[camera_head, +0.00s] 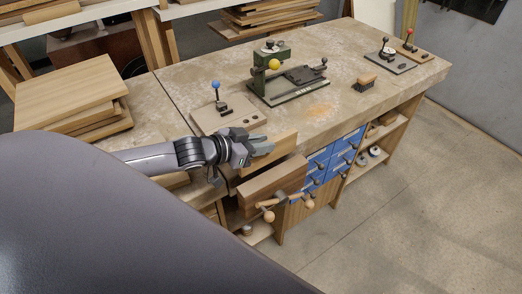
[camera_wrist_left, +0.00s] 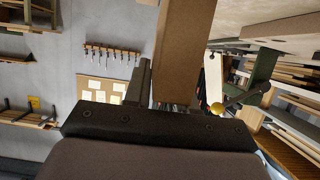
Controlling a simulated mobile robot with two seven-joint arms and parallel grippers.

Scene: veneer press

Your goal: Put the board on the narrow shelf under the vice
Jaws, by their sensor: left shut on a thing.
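My left gripper (camera_head: 266,146) is just above the front edge of the bench, by the vice (camera_head: 272,182). It is shut on the board (camera_wrist_left: 182,45), a plain brown piece that runs away from the fingers in the wrist view. In the head view a pale wood piece (camera_head: 285,146) shows at the fingertips, above and behind the vice's darker front jaw; I cannot tell whether it is the board or part of the vice. The narrow shelf (camera_head: 262,235) shows partly below the vice, with its left part hidden. My right gripper is not in view.
The vice's wooden handles (camera_head: 269,215) stick out in front of the shelf. Blue drawers (camera_head: 343,150) are to the right. A green press (camera_head: 285,85), a base plate with a blue-knobbed lever (camera_head: 222,108) and a brush (camera_head: 364,84) stand on the bench. Stacked boards (camera_head: 65,92) lie at left.

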